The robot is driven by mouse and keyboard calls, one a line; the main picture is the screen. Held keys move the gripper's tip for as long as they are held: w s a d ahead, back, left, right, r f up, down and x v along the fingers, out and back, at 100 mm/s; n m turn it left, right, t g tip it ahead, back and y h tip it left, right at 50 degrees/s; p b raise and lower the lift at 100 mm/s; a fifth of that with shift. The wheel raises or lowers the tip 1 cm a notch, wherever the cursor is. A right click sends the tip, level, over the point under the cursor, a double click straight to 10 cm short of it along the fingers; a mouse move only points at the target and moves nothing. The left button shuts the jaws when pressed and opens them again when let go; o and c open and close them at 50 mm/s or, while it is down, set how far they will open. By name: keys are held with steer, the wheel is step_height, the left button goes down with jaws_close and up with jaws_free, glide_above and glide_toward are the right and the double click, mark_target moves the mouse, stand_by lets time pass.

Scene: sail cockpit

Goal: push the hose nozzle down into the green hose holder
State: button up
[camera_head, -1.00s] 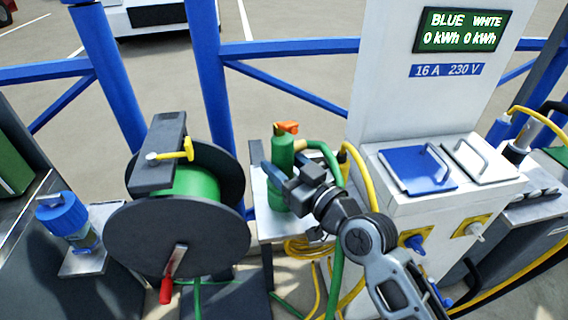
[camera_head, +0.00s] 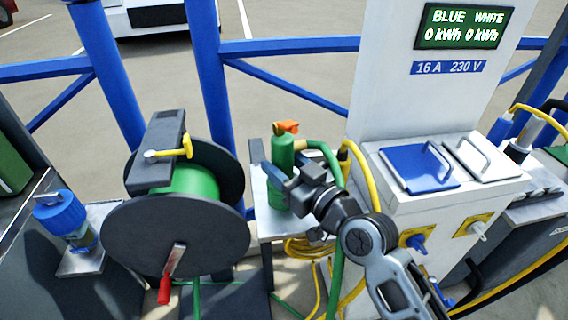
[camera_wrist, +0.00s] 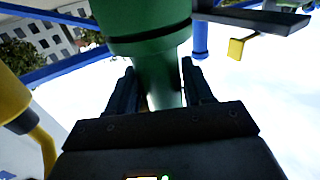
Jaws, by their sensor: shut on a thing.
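The hose nozzle (camera_head: 282,152) is a green upright body with an orange top (camera_head: 287,127), and a green hose (camera_head: 322,152) runs from its right side. My gripper (camera_head: 270,173) reaches in from the right and is shut on the nozzle's body. In the wrist view, my gripper (camera_wrist: 160,82) has its fingers on both sides of the narrower green nozzle (camera_wrist: 160,70). The wider green hose holder (camera_wrist: 150,25), with a dark ring, lies in line with it. In the head view, the holder (camera_head: 277,198) is below the nozzle, partly behind my gripper. How deep the nozzle sits is unclear.
A black reel (camera_head: 175,235) with a green drum stands left. The white and blue power pedestal (camera_head: 425,105) stands right. A yellow cable (camera_head: 362,180) hangs close to my arm. Blue rails (camera_head: 290,46) run behind.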

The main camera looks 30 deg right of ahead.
steer(key=shift+f, duration=0.2)
steer(key=o, duration=1.1)
steer(key=shift+s+d+b, duration=0.3)
steer(key=shift+s+b, duration=0.15)
steer(key=shift+s, duration=1.35)
steer(key=shift+s+d+b, duration=0.35)
steer(key=shift+s+b, duration=0.1)
steer(key=shift+s, duration=1.35)
steer(key=shift+s+d+b, duration=0.3)
steer(key=shift+s+b, duration=0.15)
steer(key=shift+s, duration=1.35)
steer(key=s+g+h+p, duration=0.1)
steer(key=s, duration=0.8)
steer(key=s+a+m+g+h+p, duration=0.1)
steer(key=s, duration=0.9)
steer(key=s+a+m+g+h+p, duration=0.1)
steer(key=s+p, duration=0.1)
steer(key=s, duration=0.8)
steer(key=shift+s+f, duration=0.1)
steer(key=shift+s, duration=0.15)
